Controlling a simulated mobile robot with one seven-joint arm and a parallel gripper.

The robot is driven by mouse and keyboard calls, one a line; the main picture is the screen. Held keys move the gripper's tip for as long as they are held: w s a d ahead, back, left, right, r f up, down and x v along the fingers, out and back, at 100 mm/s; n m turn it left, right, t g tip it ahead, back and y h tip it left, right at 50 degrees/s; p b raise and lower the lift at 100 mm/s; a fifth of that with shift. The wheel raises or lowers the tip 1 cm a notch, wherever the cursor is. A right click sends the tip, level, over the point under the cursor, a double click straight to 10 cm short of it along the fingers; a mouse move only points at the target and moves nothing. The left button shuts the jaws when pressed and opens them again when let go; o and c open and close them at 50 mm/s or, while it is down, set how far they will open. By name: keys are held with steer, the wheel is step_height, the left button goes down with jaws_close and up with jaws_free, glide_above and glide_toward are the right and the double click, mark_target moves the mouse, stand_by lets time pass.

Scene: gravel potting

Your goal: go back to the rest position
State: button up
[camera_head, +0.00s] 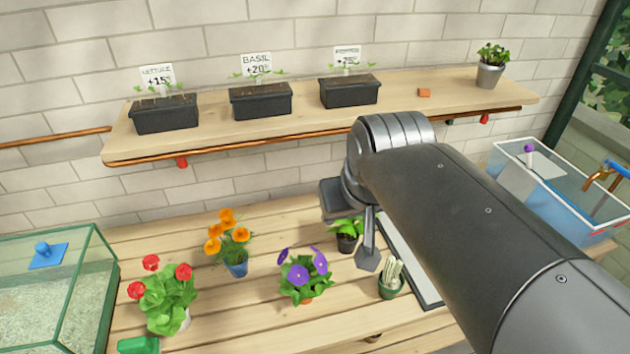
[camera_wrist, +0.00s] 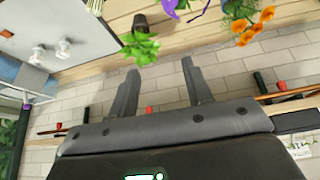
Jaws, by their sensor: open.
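My gripper (camera_head: 366,256) is over the table near a small leafy plant in a dark pot (camera_head: 348,242), partly hidden behind my arm. In the wrist view my gripper (camera_wrist: 160,67) shows two fingers spread apart with nothing held between them. The leafy plant (camera_wrist: 140,48) and its dark pot (camera_wrist: 139,23) appear beyond the fingertips, apart from them as far as I can tell. My arm reaches in from the lower right of the head view and hides part of the table.
A glass tank (camera_head: 108,285) stands left, a water basin (camera_head: 560,205) right. A shelf (camera_head: 205,130) with planters runs behind.

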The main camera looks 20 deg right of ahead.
steer(key=s+f, duration=0.1)
steer(key=f, duration=0.1)
steer(key=s+a+f, duration=0.1)
steer(key=s+f, duration=0.1)
steer(key=shift+s+a, duration=0.15)
